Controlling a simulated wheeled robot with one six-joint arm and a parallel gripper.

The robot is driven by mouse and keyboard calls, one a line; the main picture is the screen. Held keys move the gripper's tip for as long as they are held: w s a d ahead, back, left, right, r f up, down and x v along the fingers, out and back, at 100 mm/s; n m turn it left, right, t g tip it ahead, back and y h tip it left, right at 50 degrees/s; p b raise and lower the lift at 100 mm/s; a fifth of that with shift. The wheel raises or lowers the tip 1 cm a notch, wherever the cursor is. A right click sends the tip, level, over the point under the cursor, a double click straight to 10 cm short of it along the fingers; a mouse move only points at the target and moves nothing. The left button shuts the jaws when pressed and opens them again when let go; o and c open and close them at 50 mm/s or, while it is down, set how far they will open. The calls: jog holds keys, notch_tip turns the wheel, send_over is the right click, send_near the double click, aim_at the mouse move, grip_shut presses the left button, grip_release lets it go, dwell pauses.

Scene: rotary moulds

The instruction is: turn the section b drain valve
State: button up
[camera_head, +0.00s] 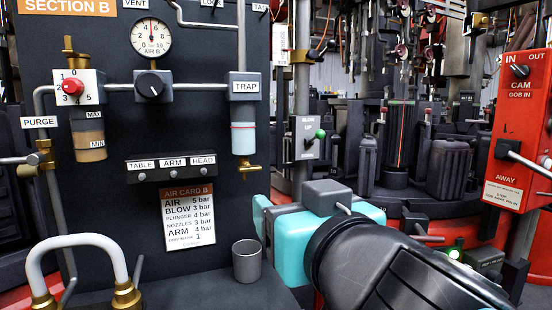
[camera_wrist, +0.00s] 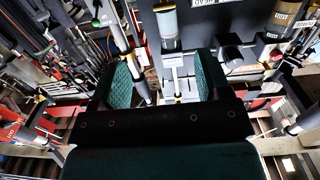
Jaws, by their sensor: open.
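The section B drain valve (camera_head: 246,168) is a small brass tap under the pale blue bowl (camera_head: 243,138) of the unit labelled TRAP (camera_head: 245,87), on the right of the dark section B panel (camera_head: 110,120). In the wrist view the scene appears upside down, and the trap bowl (camera_wrist: 169,24) is at the top, beyond the fingers. The valve is hard to make out there. My gripper (camera_wrist: 164,80) is open, with its two green-padded fingers apart and nothing seen between them.
A grey cup (camera_head: 246,262) stands on the ledge below the trap. A post with a green-knobbed BLOW box (camera_head: 306,138) rises just right of the panel. A red CAM box (camera_head: 522,130) is at far right. A white hose (camera_head: 80,242) loops at lower left.

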jog(key=p, duration=1.1)
send_near(252, 168)
jog(key=x, duration=0.9)
jog(key=shift+r, duration=0.1)
jog(key=shift+w+a, duration=0.2)
jog(key=shift+w, duration=0.3)
jog(key=c, duration=0.9)
jog(key=shift+d, duration=0.1)
